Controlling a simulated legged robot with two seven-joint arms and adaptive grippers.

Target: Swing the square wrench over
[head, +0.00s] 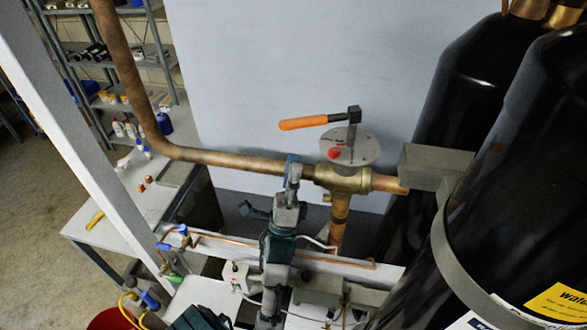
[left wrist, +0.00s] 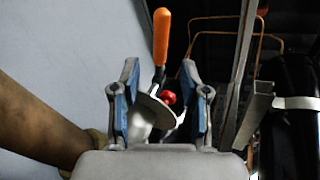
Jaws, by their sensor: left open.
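The square wrench (head: 310,122) has an orange handle pointing left and a dark head. The head sits on the stem above a round grey plate (head: 349,148) with a red knob (head: 334,153), on top of a brass valve (head: 343,179). My left gripper (head: 292,160) is left of the valve, below the handle, and apart from the wrench. In the left wrist view its blue-padded fingers (left wrist: 165,75) are spread and empty. The wrench's orange handle (left wrist: 161,36) shows beyond them, with the plate and red knob seen through the gap. My right gripper is not in view.
A copper pipe (head: 230,161) runs left from the valve and bends upward. Large black cylinders (head: 510,180) with a grey bracket (head: 435,165) stand close on the right. A grey wall is behind. The air above the handle is clear.

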